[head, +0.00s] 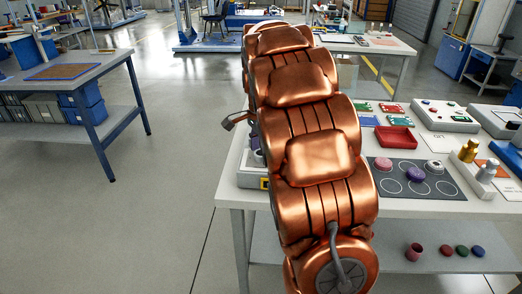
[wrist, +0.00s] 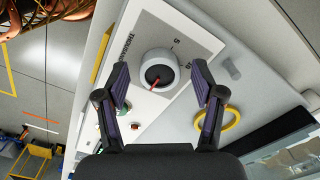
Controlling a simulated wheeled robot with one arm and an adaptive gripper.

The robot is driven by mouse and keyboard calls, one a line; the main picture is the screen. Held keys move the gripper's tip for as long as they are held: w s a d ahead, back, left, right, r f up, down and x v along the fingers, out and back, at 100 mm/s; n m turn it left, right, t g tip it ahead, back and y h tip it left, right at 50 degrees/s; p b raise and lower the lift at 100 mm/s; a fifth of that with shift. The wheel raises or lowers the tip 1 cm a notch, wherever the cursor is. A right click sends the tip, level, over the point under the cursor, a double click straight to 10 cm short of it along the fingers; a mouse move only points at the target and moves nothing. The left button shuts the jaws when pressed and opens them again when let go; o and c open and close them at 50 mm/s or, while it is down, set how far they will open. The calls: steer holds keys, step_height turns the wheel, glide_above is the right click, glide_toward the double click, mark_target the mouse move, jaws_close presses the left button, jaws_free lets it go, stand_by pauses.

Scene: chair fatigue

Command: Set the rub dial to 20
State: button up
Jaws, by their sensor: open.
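In the wrist view, a round grey dial (wrist: 158,72) with a dark centre and a red pointer sits on a white panel (wrist: 150,28). The pointer is aimed toward the lower left of the picture. The panel carries printed lettering and scale marks, seen sideways; a 5 shows near the dial, and the other numbers are too small or covered to read surely. My gripper (wrist: 161,67) is open, one finger on each side of the dial, with visible gaps between fingers and dial. In the head view my copper arm hides the gripper and the dial.
Small green and red buttons (wrist: 135,126) and a yellow ring (wrist: 232,118) lie near the fingers. In the head view, the white table (head: 420,207) holds a red tray (head: 396,140), a dark mat (head: 400,190) with round pieces, and several boxes. Floor left of it is clear.

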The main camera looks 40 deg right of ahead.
steer(key=shift+r, duration=0.1)
step_height(320, 180, up, 12)
stand_by(0.9)
steer(key=shift+a, duration=0.1)
stand_by(0.4)
steer(key=s+a+f+n+p, duration=0.2)
steer(key=s+a+n, duration=0.4)
steer(key=s, duration=0.4)
steer(key=s+a+f+n+g+p, duration=0.1)
steer(key=s+a+f+n+p, duration=0.2)
steer(key=s+a+n, duration=0.4)
steer(key=s+a+f+n+p, duration=0.3)
steer(key=s+a+n, duration=0.3)
steer(key=s, duration=0.7)
steer(key=shift+s+a+n+g, duration=0.3)
steer(key=shift+s+a+g, duration=0.1)
steer(key=shift+a, duration=0.6)
steer(key=shift+f, duration=0.1)
